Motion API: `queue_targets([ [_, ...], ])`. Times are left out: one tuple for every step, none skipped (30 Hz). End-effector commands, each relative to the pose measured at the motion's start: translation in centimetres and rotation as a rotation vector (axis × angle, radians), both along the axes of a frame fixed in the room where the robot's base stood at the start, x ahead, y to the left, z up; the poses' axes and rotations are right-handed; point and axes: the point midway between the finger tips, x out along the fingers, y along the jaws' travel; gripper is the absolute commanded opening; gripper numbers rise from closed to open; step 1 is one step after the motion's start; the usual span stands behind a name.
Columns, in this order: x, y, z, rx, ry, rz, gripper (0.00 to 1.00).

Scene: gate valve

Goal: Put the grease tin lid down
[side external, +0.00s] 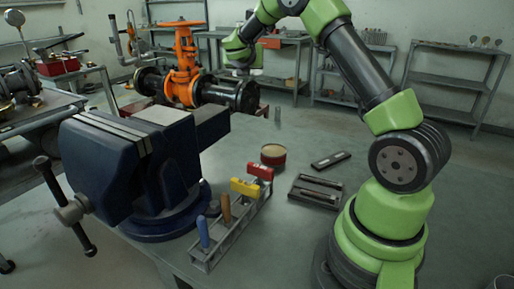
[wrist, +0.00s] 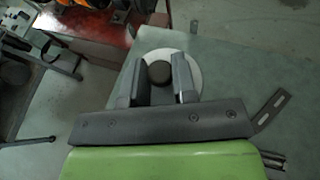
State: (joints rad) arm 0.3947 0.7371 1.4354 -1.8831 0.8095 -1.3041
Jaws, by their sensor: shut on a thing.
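In the wrist view the lid (wrist: 198,68) is a pale round disc with a dark round knob (wrist: 160,72). My gripper (wrist: 158,78) has its two dark fingers on either side of the knob, shut on it, and they hide parts of the disc. In the side view my gripper (side external: 243,73) is high above the far part of the bench, and the lid is too small and dark there to make out. The open grease tin (side external: 273,155), a short red-brown can with a tan top, stands on the bench below and nearer the camera.
A blue vise (side external: 135,160) fills the bench's left. A rack (side external: 230,228) with blue, brown, yellow and red-handled tools stands in front. A dark tray (side external: 315,192) and flat black piece (side external: 331,160) lie right of the tin. An orange valve (side external: 183,65) stands behind. Bare bench (side external: 340,135) lies behind the black piece.

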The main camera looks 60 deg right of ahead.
Motion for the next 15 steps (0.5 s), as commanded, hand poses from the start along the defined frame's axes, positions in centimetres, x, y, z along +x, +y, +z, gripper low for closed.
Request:
queue_targets([
  [-0.3, -1.3, 0.0, 0.0, -0.003, -0.014, 0.0],
  [-0.5, -1.9, 0.0, 0.001, -0.002, -0.016, 0.0],
  [-0.7, -2.7, 0.1, 0.0, -0.002, -0.021, 0.0],
  [-0.8, -3.2, 0.1, 0.001, -0.002, -0.025, 0.0],
  [-0.9, -3.8, 0.2, 0.0, -0.002, -0.028, 0.0],
  [-1.0, -4.1, -0.2, 0.002, 0.001, -0.028, 0.0],
  [-0.9, -3.9, -0.8, 0.003, 0.006, -0.025, 0.0],
  [-0.9, -3.8, -1.3, 0.002, 0.006, -0.024, 0.0],
  [-0.9, -3.8, -1.8, 0.002, 0.006, -0.024, 0.0],
  [-0.9, -3.8, -2.1, 0.004, 0.004, -0.024, 0.0],
  [-0.9, -3.8, -2.4, 0.002, 0.005, -0.024, 0.0],
  [-0.9, -3.8, -3.1, 0.003, 0.005, -0.024, 0.0],
  [-0.9, -3.8, -3.6, 0.003, 0.005, -0.024, 0.0],
  [-0.9, -3.8, -4.0, 0.002, 0.005, -0.024, 0.0],
  [-0.9, -3.8, -4.3, 0.003, 0.004, -0.025, 0.0],
])
